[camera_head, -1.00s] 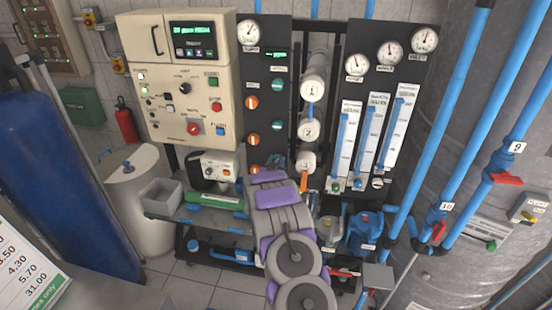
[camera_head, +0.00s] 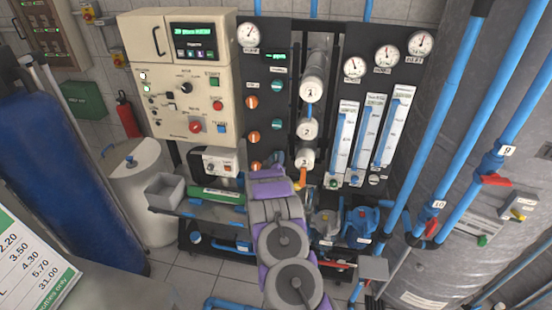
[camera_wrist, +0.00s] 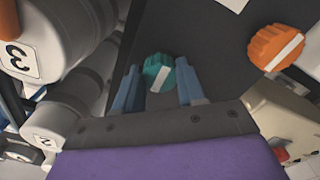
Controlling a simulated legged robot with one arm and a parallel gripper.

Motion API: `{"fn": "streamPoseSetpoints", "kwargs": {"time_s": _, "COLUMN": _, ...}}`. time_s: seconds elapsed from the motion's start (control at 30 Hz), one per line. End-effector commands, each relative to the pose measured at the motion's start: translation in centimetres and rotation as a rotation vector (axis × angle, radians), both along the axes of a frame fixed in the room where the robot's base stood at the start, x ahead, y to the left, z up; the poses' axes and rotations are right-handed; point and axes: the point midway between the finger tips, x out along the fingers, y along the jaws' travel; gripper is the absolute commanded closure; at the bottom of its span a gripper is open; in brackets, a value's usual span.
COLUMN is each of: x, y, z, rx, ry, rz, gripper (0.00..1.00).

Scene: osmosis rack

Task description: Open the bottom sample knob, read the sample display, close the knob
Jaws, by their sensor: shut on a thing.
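The bottom teal sample knob (camera_wrist: 160,73), with a white pointer stripe, sits on the dark panel (camera_wrist: 215,50) in the wrist view. The stripe stands steeply tilted. My gripper (camera_wrist: 158,66) has a blue-grey finger on each side of this knob and is shut on it. In the head view my gripper (camera_head: 279,160) is at the lower part of the knob panel and hides the knob. Teal knobs (camera_head: 276,126) show above it. The small green sample display (camera_head: 275,56) glows near the panel's top; its text is too small to read.
An orange knob (camera_wrist: 277,47) is close beside my gripper in the wrist view. White numbered cylinders (camera_head: 306,129) stand right of the panel, with flow meters (camera_head: 367,135) beyond. A control box (camera_head: 181,80) is on the left.

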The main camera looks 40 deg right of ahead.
Motion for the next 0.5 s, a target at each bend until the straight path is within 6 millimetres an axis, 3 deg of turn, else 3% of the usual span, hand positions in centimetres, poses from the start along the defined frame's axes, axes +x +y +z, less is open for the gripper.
{"fn": "streamPoseSetpoints", "kwargs": {"time_s": 0.43, "x": 0.05, "y": 0.18, "z": -0.27, "rx": -0.004, "ry": 0.012, "rz": 0.003, "gripper": 0.91}}
{"fn": "streamPoseSetpoints", "kwargs": {"time_s": 0.47, "x": 0.05, "y": 0.18, "z": -0.27, "rx": -0.004, "ry": 0.012, "rz": 0.003, "gripper": 0.58}}
{"fn": "streamPoseSetpoints", "kwargs": {"time_s": 0.5, "x": 0.06, "y": 0.18, "z": -0.26, "rx": -0.004, "ry": 0.012, "rz": 0.003, "gripper": 0.55}}
